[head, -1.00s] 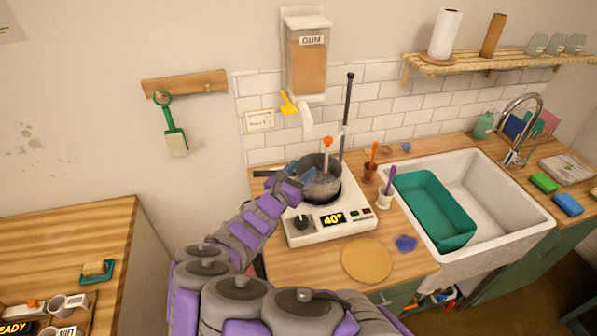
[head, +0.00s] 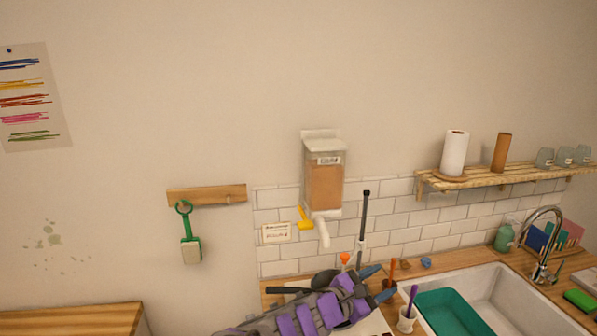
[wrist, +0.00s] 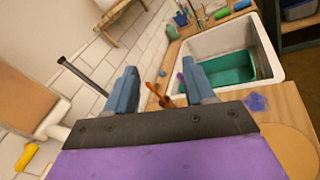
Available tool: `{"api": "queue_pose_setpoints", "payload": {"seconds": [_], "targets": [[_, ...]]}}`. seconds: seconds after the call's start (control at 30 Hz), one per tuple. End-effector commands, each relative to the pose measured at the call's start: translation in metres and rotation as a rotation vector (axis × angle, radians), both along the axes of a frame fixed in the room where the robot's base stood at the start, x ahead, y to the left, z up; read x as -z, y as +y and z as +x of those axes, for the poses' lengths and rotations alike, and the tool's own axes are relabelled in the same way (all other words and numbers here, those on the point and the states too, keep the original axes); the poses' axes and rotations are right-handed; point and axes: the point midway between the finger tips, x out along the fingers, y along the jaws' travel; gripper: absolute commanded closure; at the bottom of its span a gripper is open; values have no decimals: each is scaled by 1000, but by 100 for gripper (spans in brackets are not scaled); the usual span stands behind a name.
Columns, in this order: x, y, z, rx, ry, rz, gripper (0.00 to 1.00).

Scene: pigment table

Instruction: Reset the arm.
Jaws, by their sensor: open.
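My arm, purple and grey, reaches up from the bottom of the head view. My gripper (head: 379,282) is at its end, with blue fingers spread apart and nothing between them. It stands in front of the hot plate and pot area and hides most of it. In the wrist view my gripper (wrist: 160,90) shows two blue fingers apart, pointing toward the sink (wrist: 262,40). A brown cup with an orange-handled tool (wrist: 160,97) shows in the gap beyond the fingers.
The gum dispenser (head: 324,180) hangs on the wall close by, with its yellow lever (head: 305,218). A black-topped rod (head: 364,215) stands upright behind my gripper. The teal tub (head: 447,312) sits in the sink (head: 510,300).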

Motion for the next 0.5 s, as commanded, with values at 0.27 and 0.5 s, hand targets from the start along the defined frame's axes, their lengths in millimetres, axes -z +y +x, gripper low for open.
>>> {"api": "queue_pose_setpoints", "payload": {"seconds": [0.27, 0.5], "targets": [[-25, -103, -131, 483, -292, 419, 46], [4, -108, -240, 857, -455, 787, 46]]}}
